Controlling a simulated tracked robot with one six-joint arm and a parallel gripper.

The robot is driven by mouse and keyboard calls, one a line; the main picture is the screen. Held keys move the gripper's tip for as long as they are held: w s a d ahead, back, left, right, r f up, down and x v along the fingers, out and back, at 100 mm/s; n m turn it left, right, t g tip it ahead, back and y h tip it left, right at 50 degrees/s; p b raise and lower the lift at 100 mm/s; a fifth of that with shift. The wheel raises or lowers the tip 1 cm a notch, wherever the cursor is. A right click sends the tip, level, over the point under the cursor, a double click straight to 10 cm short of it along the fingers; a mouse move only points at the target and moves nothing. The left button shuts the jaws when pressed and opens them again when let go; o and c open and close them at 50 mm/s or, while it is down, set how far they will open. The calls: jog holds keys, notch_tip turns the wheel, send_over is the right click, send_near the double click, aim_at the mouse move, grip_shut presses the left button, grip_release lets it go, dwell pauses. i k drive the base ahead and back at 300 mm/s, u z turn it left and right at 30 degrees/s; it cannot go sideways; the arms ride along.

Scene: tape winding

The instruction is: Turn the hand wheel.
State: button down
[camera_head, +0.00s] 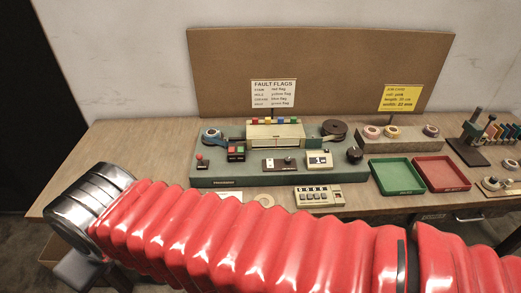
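A teal winding machine (222,181) stands on the bench in the head view. A dark round knob (355,155) at its right end looks like the hand wheel, though it is too small to make out a crank handle. A dark reel (334,128) sits behind it, and a blue tape roll (211,135) is at the machine's left. My red sleeved arm crosses the foreground below the machine, with its grey metal joint at the left. My gripper's fingers do not show, and the arm looks apart from the knob.
A keypad counter box (318,197) stands before the machine on the wooden bench (140,150). Green (397,176) and red (441,173) trays lie to its right. A block with tape rolls (404,139) is behind them. A brown board (330,65) closes off the back.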

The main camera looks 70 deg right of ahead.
aim_at(355, 154)
jog(key=z, duration=3.25)
